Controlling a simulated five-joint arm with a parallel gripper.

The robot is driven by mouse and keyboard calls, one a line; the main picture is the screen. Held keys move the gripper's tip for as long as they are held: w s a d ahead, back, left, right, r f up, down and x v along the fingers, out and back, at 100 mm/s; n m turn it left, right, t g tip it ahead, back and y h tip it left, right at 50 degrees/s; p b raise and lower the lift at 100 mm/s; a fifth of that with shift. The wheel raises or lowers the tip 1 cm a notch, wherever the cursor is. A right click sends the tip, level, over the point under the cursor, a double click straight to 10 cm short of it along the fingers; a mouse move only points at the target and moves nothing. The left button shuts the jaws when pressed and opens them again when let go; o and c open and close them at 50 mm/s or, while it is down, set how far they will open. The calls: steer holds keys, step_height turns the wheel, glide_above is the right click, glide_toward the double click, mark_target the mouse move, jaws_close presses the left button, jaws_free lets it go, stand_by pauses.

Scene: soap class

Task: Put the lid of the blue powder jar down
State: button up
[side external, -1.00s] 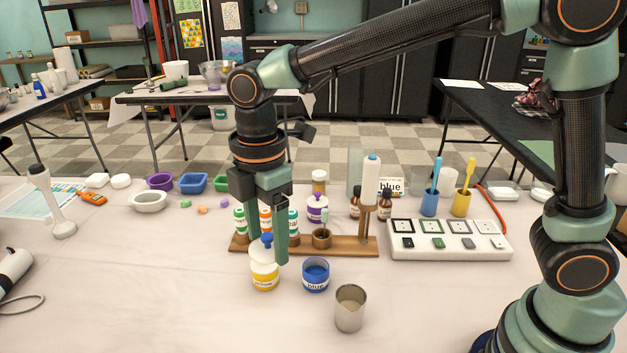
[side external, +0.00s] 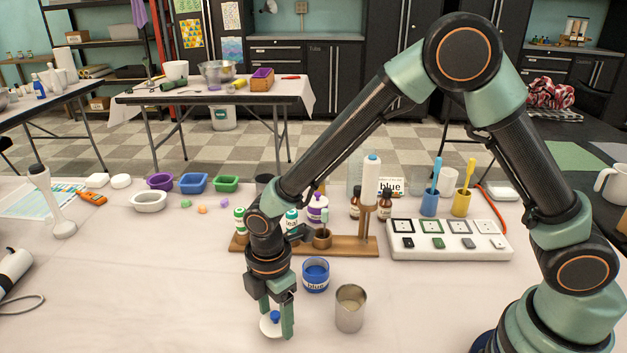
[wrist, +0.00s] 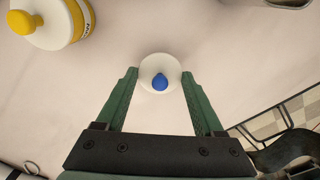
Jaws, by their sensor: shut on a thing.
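The lid of the blue powder jar is a white disc (side external: 268,329) with a blue knob, low over the table near the front; I cannot tell whether it touches the tabletop. In the wrist view the lid (wrist: 150,68) sits between my two green fingertips. My gripper (side external: 277,326) points down and is shut on it. The blue powder jar (side external: 316,278) stands open behind and to the right of my gripper, blue powder showing inside.
A metal cup (side external: 350,310) stands right of my gripper. Behind are a wooden rack (side external: 350,246) and a white switch panel (side external: 450,250).

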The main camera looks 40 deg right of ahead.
mark_target(275, 313)
steer(key=shift+f, duration=1)
steer(key=shift+f, duration=0.1)
steer(key=o, duration=1.3)
step_height(275, 313, up, 12)
steer(key=shift+f, duration=0.1)
steer(key=s+d+r+m+t, duration=0.2)
steer(key=d+r+m, duration=0.2)
steer(key=d+m, duration=0.2)
steer(key=s+d+r+m+t, duration=0.1)
steer(key=s+d+r+m, duration=0.1)
steer(key=d+r+m, duration=0.2)
steer(key=s+d+r+m+t, duration=0.2)
steer(key=d+r+m, duration=0.2)
steer(key=d+m, duration=0.4)
steer(key=shift+s+d+r+t, duration=0.1)
steer(key=shift+s+d+r, duration=0.05)
steer(key=shift+d, duration=0.4)
steer(key=shift+s+d+r+t, duration=0.1)
steer(key=shift+d, duration=0.4)
steer(key=shift+s+d+r+t, duration=0.1)
steer(key=shift+s+d+r, duration=0.05)
steer(key=shift+d, duration=0.4)
